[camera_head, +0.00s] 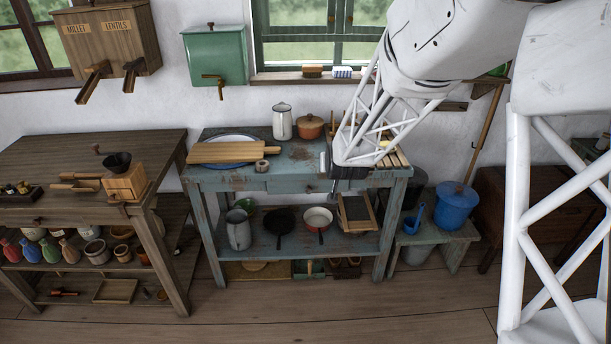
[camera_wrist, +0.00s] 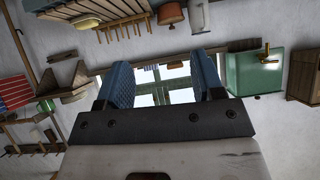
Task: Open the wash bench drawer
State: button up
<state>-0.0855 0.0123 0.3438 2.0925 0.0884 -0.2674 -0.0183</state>
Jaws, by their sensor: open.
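The wash bench (camera_head: 225,183) is a worn blue-grey wooden table in the middle of the head view. Its drawer (camera_head: 290,184) is in the front apron below the top, and its front looks flush, so it appears closed. My gripper (camera_head: 334,188) hangs at the front right of the bench, beside the right end of the drawer. I cannot tell whether it touches the bench. In the wrist view my gripper (camera_wrist: 164,78) shows two blue fingers spread apart with nothing between them. The drawer does not show in the wrist view.
A cutting board (camera_head: 228,152), a white jug (camera_head: 282,122) and a brown pot (camera_head: 310,127) stand on the bench top. Pans and a jug fill its lower shelf. A blue bucket (camera_head: 453,205) stands to the right. The floor (camera_head: 330,305) in front is clear.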

jog(key=w+a+f+t, duration=0.3)
jog(key=w+f, duration=0.8)
jog(key=f, duration=0.2)
jog(key=t, duration=0.4)
send_near(309, 191)
jog(key=w+r, duration=0.1)
jog(key=w, duration=0.2)
jog(key=shift+s+a+f+h, duration=0.1)
jog(key=shift+a+f+h, duration=0.2)
jog(key=shift+f, duration=0.3)
jog(key=shift+w, duration=3.95)
jog(key=shift+d, duration=0.1)
grip_shut()
jog(key=shift+s, duration=0.1)
